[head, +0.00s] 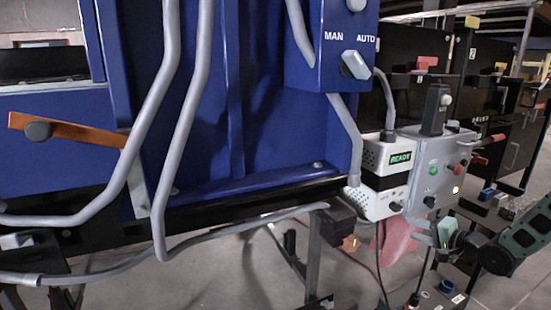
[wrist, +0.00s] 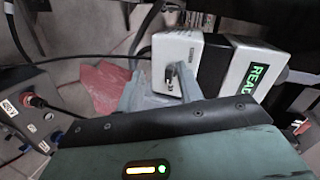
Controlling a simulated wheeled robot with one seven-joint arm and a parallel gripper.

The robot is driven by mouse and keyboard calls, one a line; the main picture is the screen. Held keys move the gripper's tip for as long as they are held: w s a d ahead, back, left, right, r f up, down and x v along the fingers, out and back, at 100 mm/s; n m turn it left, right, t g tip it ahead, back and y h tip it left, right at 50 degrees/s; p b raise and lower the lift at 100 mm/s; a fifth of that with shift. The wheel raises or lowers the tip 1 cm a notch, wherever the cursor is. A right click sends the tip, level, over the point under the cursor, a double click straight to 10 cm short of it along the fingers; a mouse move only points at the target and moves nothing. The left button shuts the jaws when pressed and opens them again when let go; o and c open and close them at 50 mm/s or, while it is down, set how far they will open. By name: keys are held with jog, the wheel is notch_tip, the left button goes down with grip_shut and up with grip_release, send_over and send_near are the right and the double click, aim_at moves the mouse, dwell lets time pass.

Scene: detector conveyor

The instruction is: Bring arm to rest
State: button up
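My gripper (head: 424,231) is at the lower right in the head view, beside the grey control box and in front of a pink-red cloth. My green forearm (head: 526,235) comes in from the right edge. In the wrist view the two grey fingers of my gripper (wrist: 160,84) stand apart with a gap between them. Nothing shows held in the gap. The white READY unit (wrist: 180,52) shows just beyond the fingers; whether they touch it I cannot tell.
The white READY unit (head: 387,175) and the grey control box (head: 436,165) with knobs are close above my gripper. The pink-red cloth (head: 398,242) hangs or lies behind it. A blue machine panel (head: 270,100) with a MAN/AUTO switch (head: 355,64) fills the middle. Cables run below.

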jog(key=s+a+r+n+g+h, duration=0.1)
jog(key=a+r+n+g, duration=0.15)
jog(key=a, duration=0.55)
jog(key=s+a+r+n+g+h, duration=0.1)
jog(key=s+a+n+g, duration=0.1)
jog(key=a+n, duration=0.35)
jog(key=s+a+r+n+g+h, duration=0.1)
jog(key=s+a+r+n+g, duration=0.25)
jog(key=s+a, duration=0.8)
jog(key=s+a+r+n+g+h, duration=0.1)
jog(key=s+a+r+n+g, duration=0.15)
jog(key=s, duration=0.85)
jog(key=s+a+r+n+g+h, duration=0.1)
jog(key=s+a+r+n+g, duration=0.2)
jog(key=s, duration=0.9)
notch_tip(320, 180, up, 12)
jog(key=n+p, duration=0.1)
jog(key=p, duration=1.1)
jog(key=shift+s+p, duration=0.3)
jog(key=shift+p, duration=0.1)
jog(key=shift+a, duration=0.1)
